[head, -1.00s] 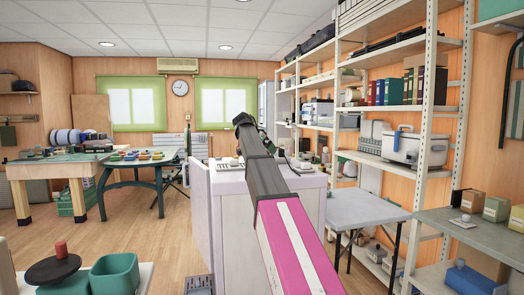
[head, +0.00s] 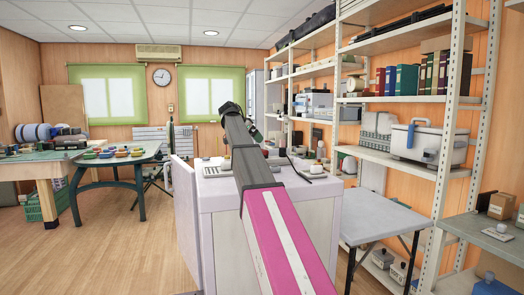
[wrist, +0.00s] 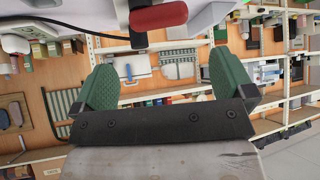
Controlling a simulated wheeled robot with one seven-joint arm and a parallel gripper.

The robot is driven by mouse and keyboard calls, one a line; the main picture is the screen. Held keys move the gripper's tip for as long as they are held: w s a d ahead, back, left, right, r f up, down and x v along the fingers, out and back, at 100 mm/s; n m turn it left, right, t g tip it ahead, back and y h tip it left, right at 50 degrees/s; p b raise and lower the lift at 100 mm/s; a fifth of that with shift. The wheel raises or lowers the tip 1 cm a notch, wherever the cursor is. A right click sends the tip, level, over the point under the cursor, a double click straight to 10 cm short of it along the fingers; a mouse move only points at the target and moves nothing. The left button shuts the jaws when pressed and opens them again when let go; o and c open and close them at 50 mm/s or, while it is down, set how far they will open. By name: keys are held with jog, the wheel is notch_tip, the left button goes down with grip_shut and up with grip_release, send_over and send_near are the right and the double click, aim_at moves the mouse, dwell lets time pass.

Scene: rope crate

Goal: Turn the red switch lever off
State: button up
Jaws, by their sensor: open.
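The red lever (wrist: 158,17) shows at the top edge of the wrist view, close to the camera, with a dark stem below its left end and white casing beside it. I cannot make it out in the head view, where my arm covers part of the white cabinet's top. My gripper (wrist: 162,82) is open and empty in the wrist view, its two green fingers wide apart. The lever lies beyond the fingers toward the top of that picture, with no visible contact. In the head view my gripper (head: 253,128) is small and partly hidden behind my arm, over the cabinet.
The white cabinet (head: 310,215) stands ahead with several small items on top. A grey folding table (head: 380,215) is to its right, before tall loaded shelves (head: 452,130). A dark green table (head: 110,163) with coloured dishes stands left. Wooden floor at the left front is clear.

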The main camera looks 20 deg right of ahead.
jog(key=x, duration=0.9)
jog(key=shift+d+f, duration=0.1)
jog(key=c, duration=0.8)
